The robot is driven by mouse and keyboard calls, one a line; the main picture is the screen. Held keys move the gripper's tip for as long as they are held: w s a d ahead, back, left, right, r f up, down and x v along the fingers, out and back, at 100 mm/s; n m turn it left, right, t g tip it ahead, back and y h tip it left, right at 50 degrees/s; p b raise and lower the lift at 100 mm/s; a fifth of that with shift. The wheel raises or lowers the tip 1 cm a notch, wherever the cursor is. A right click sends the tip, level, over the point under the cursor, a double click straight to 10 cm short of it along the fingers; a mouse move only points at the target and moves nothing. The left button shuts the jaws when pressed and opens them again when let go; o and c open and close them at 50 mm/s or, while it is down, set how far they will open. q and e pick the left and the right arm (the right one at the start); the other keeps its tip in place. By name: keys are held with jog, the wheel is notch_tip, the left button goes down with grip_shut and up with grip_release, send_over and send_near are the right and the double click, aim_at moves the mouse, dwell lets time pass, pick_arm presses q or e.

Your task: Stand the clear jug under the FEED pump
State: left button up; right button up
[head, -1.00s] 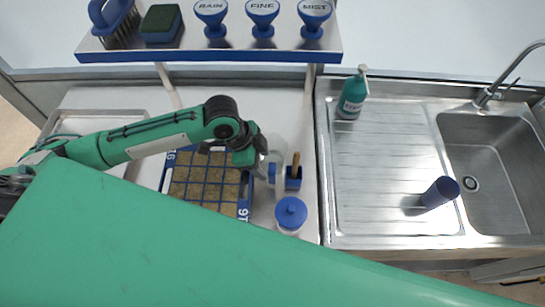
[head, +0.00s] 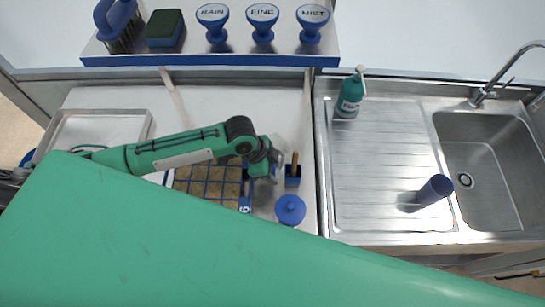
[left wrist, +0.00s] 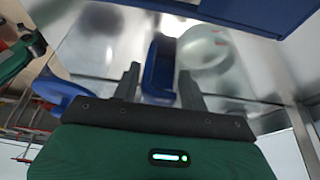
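The clear jug (head: 277,147) is on the counter just right of the seed tray, mostly hidden by my left gripper (head: 263,168). In the left wrist view the jug's clear round body (left wrist: 205,48) shows beyond the fingers. A blue piece, which looks like its handle (left wrist: 160,72), lies between the two fingers of the left gripper (left wrist: 160,84). The fingers are apart, with small gaps visible on both sides. A teal pump bottle (head: 349,97) stands at the drainboard's back left corner; its label is too small to read. My right gripper is out of view.
A blue holder (head: 292,181) with a wooden stick and a blue-lidded container (head: 290,210) stand close right of the gripper. The shelf (head: 210,60) holds a brush, a sponge and blue stamp-like heads. A dark blue cup (head: 434,190) is by the sink. The drainboard middle is clear.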

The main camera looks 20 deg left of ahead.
pick_arm(q)
jog(key=c, duration=0.7)
grip_shut()
jog(key=shift+r, duration=0.15)
